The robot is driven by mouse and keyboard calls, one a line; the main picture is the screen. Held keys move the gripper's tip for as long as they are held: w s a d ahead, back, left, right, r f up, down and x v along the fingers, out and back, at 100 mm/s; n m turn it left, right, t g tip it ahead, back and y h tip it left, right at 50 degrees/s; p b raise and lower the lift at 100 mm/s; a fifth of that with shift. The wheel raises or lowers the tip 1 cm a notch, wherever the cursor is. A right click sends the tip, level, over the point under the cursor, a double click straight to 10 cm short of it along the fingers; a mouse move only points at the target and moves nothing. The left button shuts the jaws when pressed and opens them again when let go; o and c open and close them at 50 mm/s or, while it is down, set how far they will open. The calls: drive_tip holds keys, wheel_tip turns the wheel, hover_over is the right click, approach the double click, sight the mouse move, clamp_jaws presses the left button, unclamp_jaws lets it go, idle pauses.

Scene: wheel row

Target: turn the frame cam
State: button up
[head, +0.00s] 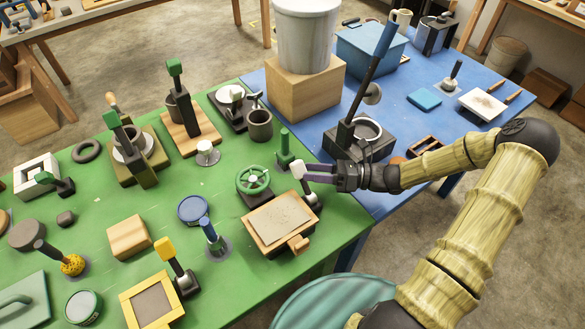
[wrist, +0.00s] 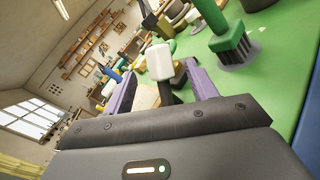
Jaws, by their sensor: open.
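A wooden frame (head: 258,233) with a grey panel lies near the right edge of the green table. At its far right corner stands a cam lever with a white knob (head: 297,170) on a dark stem and base. My gripper (head: 306,172) reaches in from the right at this knob, with its purple fingers open. In the wrist view, the white knob (wrist: 159,61) sits between the two fingertips of my gripper (wrist: 160,72), with a gap visible on each side. The dark stem runs down from the knob, and the lever's base is mostly hidden there.
A green-handled post (head: 284,147) stands just behind the knob. A yellow frame (head: 133,308) with a yellow lever (head: 164,247) is at the front. The blue table (head: 395,110) holds a black lever device (head: 345,142).

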sight(292, 170)
drive_tip(key=a, duration=0.6)
drive_tip(key=shift+w, duration=0.4)
clamp_jaws()
